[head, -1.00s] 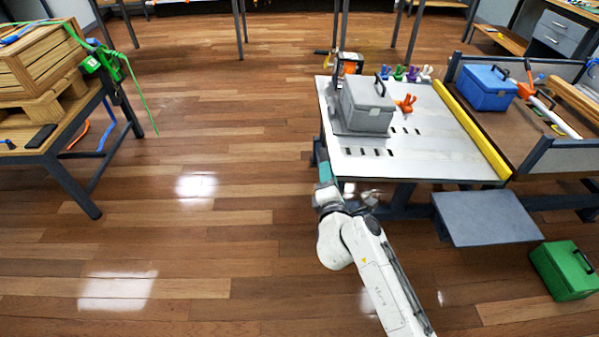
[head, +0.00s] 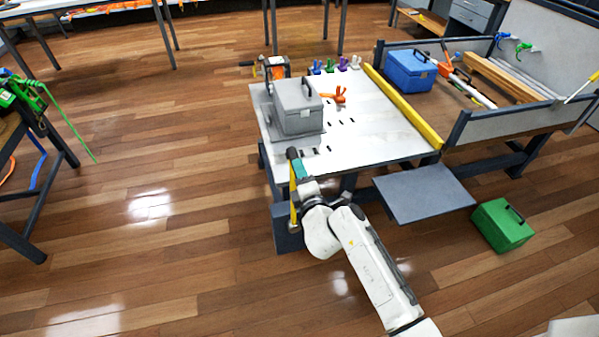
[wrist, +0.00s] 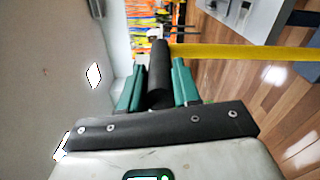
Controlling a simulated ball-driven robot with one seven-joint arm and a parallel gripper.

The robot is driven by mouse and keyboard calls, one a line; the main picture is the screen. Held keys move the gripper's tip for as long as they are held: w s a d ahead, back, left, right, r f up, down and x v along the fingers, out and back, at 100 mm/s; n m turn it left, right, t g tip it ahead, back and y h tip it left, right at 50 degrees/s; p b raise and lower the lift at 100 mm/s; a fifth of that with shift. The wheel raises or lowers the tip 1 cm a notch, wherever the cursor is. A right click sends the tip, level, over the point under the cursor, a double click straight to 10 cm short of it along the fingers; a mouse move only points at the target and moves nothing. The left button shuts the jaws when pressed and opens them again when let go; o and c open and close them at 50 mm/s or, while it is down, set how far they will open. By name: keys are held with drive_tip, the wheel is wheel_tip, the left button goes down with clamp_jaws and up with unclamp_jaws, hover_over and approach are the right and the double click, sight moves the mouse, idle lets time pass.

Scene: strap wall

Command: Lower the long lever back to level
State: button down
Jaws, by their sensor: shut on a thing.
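The long lever has a yellow bar (head: 294,208) and a black grip (head: 292,154). In the head view it stands steeply up at the front of the white-topped table (head: 375,120), with the grip at its upper end. My gripper (head: 298,168) is at the grip, just above the table's front edge. In the wrist view my gripper's teal fingers (wrist: 159,80) are on both sides of the black grip (wrist: 158,62), shut on it. The yellow bar (wrist: 240,53) runs off to the right there.
A grey toolbox (head: 298,112) and orange clamp (head: 334,95) are on the table. A grey shelf (head: 424,193) juts out at the front right, with a green toolbox (head: 502,225) on the floor beyond. Open wooden floor (head: 150,250) lies left.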

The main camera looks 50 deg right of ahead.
drive_tip(key=c, duration=1)
unclamp_jaws()
drive_tip(key=shift+s+d, duration=0.35)
drive_tip(key=shift+d, duration=0.2)
drive_tip(key=shift+o, duration=1)
drive_tip(key=shift+w+a, duration=0.1)
drive_tip(key=shift+a, duration=0.1)
drive_tip(key=shift+s+a+f+b, duration=0.1)
drive_tip(key=shift+s+a+b, duration=0.2)
drive_tip(key=shift+s, duration=0.05)
drive_tip(key=b+v, duration=0.3)
drive_tip(key=v, duration=0.6)
drive_tip(key=shift+s+a, duration=0.2)
drive_tip(key=shift+s, duration=0.15)
